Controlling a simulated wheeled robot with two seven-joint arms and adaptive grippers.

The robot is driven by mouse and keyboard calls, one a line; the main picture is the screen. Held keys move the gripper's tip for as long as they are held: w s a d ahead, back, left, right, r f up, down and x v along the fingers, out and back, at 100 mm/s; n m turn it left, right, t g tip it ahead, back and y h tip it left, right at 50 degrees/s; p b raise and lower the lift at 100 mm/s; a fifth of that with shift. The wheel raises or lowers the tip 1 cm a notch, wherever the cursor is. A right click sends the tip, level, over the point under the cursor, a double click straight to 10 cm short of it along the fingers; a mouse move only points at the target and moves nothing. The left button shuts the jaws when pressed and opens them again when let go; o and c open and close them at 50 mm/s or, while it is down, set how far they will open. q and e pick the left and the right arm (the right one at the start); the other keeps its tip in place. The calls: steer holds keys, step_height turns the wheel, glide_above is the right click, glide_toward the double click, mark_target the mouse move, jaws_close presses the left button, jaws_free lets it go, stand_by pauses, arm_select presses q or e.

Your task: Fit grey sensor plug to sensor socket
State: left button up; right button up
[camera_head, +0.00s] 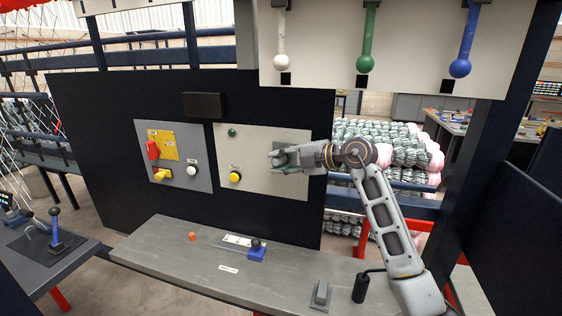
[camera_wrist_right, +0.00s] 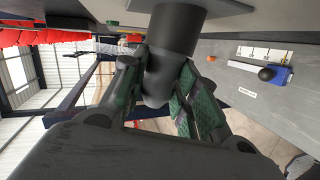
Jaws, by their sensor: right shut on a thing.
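My right gripper (camera_head: 281,157) is at the right half of the light control panel, in front of a grey square plate (camera_head: 294,136) that looks like the sensor socket. In the right wrist view, my right gripper (camera_wrist_right: 160,98) has its green-padded fingers shut on the dark grey cylindrical plug (camera_wrist_right: 176,38). The plug's far end meets or sits very close to a grey flange on the panel side. The gripper hides most of the socket in the head view, so I cannot tell how deep the plug sits. My left gripper is not in view.
The light panel (camera_head: 250,185) also has a yellow button (camera_head: 235,177) and a green lamp (camera_head: 232,132). A grey shelf (camera_head: 180,262) below bears a blue block with a dark knob (camera_head: 257,252) and a dark cylinder (camera_head: 360,287). Coloured hanging levers (camera_head: 367,40) are above.

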stand_by(0.3)
steer(key=o, duration=1.1)
steer(key=shift+w, duration=0.1)
steer(key=shift+d, duration=0.2)
steer(key=shift+v, duration=5.9)
steer(key=shift+r, duration=0.15)
